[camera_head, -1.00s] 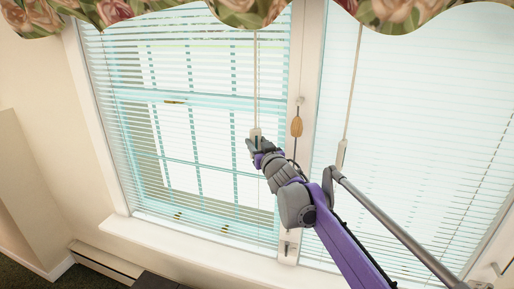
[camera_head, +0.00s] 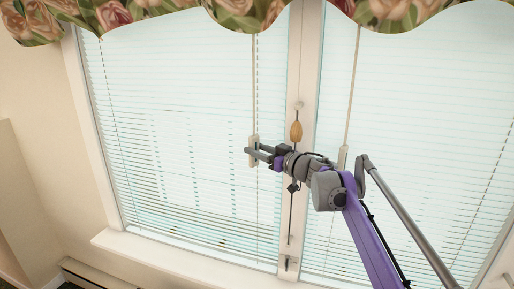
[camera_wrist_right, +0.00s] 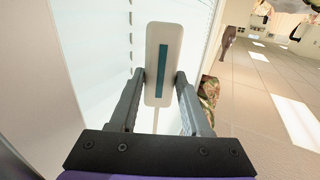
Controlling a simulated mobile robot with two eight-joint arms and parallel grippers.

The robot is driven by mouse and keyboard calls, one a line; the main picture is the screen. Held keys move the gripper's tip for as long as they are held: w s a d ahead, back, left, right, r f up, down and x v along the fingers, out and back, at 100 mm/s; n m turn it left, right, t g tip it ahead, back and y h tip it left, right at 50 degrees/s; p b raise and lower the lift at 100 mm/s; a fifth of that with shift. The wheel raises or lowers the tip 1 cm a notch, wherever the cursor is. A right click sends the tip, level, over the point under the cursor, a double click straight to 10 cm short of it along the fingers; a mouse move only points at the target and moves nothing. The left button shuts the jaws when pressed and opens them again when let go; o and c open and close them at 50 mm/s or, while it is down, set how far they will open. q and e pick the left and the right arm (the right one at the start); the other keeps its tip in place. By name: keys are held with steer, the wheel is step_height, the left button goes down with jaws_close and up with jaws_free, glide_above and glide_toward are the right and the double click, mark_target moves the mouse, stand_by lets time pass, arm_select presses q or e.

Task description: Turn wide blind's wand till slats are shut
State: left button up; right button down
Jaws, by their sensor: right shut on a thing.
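The blind on the left (camera_head: 170,120) hangs in the head view. Its slats look nearly shut, with the window's bars showing faintly through them. Its thin wand (camera_head: 254,80) hangs near its right side and ends in a pale, flat handle (camera_head: 252,142). My right gripper (camera_head: 254,153) is shut on this handle. In the right wrist view the handle (camera_wrist_right: 162,35), with a teal strip, stands between the two fingers (camera_wrist_right: 160,78). My left gripper is not in view.
A second blind (camera_head: 430,130) hangs to the right, with its own wand (camera_head: 353,85) close to my arm. A wooden knob (camera_head: 296,131) hangs on a cord before the white post between them. A floral valance (camera_head: 235,12) is above, a sill (camera_head: 180,262) below.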

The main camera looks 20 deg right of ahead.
steer(key=shift+w+d+n+g+y+p, duration=0.1)
steer(key=shift+d+n+g+y+p, duration=0.05)
steer(key=shift+n+g+y+p, duration=0.65)
steer(key=shift+c, duration=1.8)
jaws_free()
